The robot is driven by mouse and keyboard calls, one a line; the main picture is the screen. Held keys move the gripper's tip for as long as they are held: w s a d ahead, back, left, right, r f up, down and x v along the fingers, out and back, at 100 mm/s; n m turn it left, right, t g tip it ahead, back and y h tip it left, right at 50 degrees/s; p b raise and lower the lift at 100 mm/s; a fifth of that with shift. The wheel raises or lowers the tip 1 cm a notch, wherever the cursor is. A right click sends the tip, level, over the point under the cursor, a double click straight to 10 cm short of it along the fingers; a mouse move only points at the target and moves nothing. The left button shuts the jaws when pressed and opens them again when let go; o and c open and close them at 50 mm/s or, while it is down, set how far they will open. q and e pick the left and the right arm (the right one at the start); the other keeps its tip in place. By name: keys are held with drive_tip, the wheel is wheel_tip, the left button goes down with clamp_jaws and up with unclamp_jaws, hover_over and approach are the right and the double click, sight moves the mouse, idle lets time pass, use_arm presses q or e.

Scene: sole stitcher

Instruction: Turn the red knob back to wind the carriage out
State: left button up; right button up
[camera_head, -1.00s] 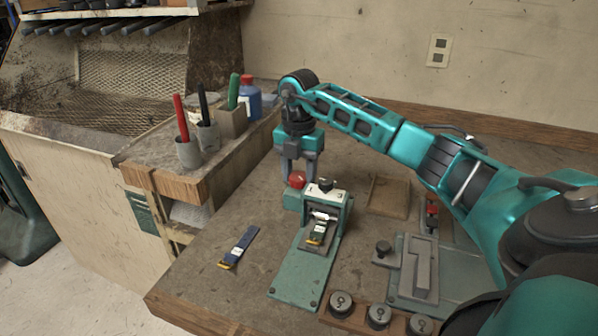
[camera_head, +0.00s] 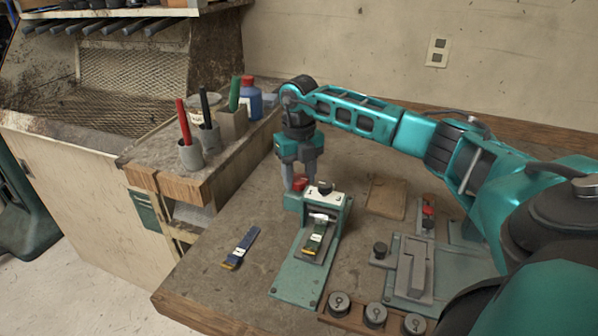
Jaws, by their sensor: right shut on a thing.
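The red knob (camera_head: 299,184) sits on the left side of the small teal and grey stitcher (camera_head: 322,205) on the bench. My right gripper (camera_head: 298,184) reaches down from above and is shut on the red knob, its fingers partly covering it. The carriage, with a green and yellow piece (camera_head: 313,242) on it, lies in front of the stitcher's upright, on the teal base plate (camera_head: 292,288). My left gripper is not in view.
A blue strip with a yellow end (camera_head: 240,248) lies left of the stitcher. A shallow wooden tray (camera_head: 386,199) lies behind. Cups with handles stand on the left shelf.

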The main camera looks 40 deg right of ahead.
drive_tip(key=n, duration=0.4)
drive_tip(key=shift+n, duration=0.3)
drive_tip(key=n, duration=0.4)
drive_tip(key=shift+n+p, duration=0.3)
drive_tip(key=n, duration=0.4)
drive_tip(key=shift+n, duration=0.3)
drive_tip(key=n, duration=0.9)
drive_tip(key=shift+b, duration=0.3)
drive_tip(key=n, duration=0.4)
drive_tip(key=shift+n, duration=0.3)
drive_tip(key=n, duration=0.5)
drive_tip(key=shift+b, duration=0.4)
drive_tip(key=shift+n, duration=1.6)
drive_tip(key=shift+r, duration=0.1)
